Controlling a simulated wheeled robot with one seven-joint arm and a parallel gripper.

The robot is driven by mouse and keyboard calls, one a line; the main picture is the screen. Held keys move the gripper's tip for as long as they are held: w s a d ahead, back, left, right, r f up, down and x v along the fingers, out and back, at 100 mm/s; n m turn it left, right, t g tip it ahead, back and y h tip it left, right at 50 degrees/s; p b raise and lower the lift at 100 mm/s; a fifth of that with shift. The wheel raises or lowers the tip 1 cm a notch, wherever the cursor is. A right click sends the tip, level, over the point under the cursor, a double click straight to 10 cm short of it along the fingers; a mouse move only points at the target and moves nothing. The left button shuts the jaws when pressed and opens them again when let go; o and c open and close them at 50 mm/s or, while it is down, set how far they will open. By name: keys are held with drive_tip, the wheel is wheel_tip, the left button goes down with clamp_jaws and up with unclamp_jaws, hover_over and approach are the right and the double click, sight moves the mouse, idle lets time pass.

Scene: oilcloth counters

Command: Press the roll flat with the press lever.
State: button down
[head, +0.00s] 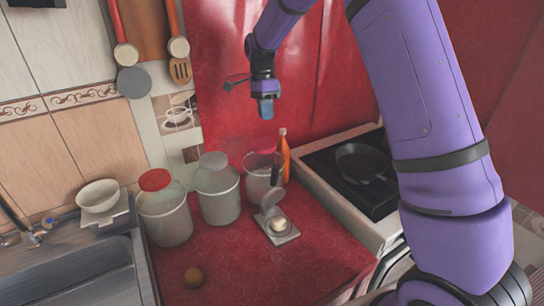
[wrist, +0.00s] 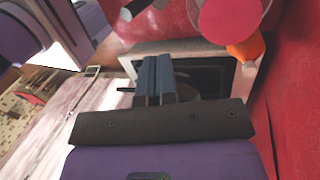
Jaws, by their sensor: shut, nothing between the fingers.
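A small press (head: 284,238) stands on the red counter in the head view, with its upper plate tilted up and a dark lever (head: 276,174) standing up behind it. A pale roll (head: 279,224) sits on its lower plate. My gripper (head: 265,108) is high above the counter in front of the red wall, well above the press and apart from it. In the wrist view its fingers (wrist: 155,78) are together with nothing between them. I cannot make out the press in the wrist view.
Several clear canisters (head: 165,215) line the counter left of the press. An orange bottle (head: 284,155) stands behind it. A stove (head: 352,170) with a black pan (head: 362,160) is at the right. The counter's front is mostly clear.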

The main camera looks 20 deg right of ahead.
drive_tip(key=s+x, duration=0.3)
drive_tip(key=x, duration=0.9)
drive_tip(key=shift+r, duration=0.15)
drive_tip(key=shift+s, duration=0.1)
